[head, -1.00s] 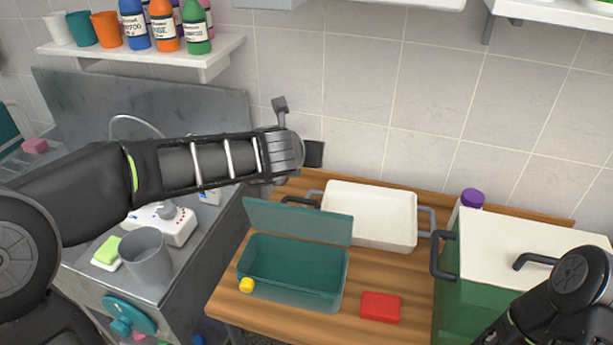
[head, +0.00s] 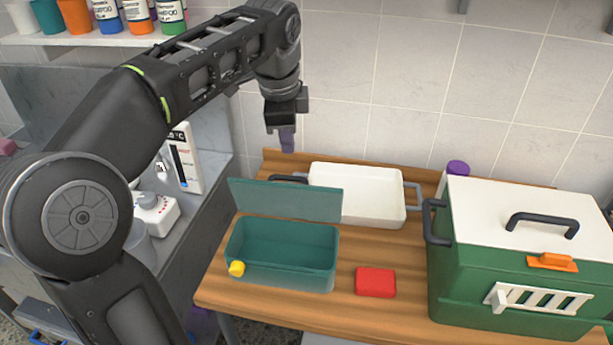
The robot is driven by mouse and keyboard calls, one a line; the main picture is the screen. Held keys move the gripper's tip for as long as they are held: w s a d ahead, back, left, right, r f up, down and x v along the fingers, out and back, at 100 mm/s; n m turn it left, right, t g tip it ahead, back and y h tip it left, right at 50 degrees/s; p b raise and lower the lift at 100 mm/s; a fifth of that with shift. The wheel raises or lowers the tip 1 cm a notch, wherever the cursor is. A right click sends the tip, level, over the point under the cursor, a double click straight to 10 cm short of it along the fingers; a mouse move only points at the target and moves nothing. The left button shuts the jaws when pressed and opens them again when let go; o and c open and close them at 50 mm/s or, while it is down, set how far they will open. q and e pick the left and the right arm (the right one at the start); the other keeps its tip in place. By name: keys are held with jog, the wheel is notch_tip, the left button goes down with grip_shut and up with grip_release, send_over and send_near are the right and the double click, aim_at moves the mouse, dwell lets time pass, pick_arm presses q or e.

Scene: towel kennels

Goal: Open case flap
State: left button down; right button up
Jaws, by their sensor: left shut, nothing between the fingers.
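A teal case (head: 282,277) sits on the wooden table. Its flap (head: 285,199) stands raised along the back edge, and the inside of the case shows and looks empty. A yellow knob (head: 237,268) is at its front left corner. My left gripper (head: 287,140) points down above and behind the flap, apart from it, with its fingers shut and empty. A green carrier (head: 520,270) with a white lid, a black handle, an orange latch (head: 552,262) and a white barred vent stands at the right; its lid is down. My right gripper is not in view.
A white tray (head: 358,205) lies behind the case. A red block (head: 375,282) lies between case and carrier. A purple-capped bottle (head: 457,168) stands behind the carrier. A grey counter and a shelf of bottles (head: 100,38) are at the left.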

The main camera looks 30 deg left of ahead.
aim_at(288, 193)
pick_arm(q)
jog(key=shift+s+f+m, duration=0.15)
jog(key=shift+s+m, duration=0.3)
jog(key=shift+m, duration=0.45)
jog(key=shift+f, duration=0.1)
jog(key=shift+b+x, duration=1.15)
jog(key=shift+b, duration=0.05)
jog(key=x, duration=0.7)
jog(key=shift+s+f+p, duration=0.1)
jog(key=shift+f+p, duration=0.2)
jog(key=shift+f, duration=0.05)
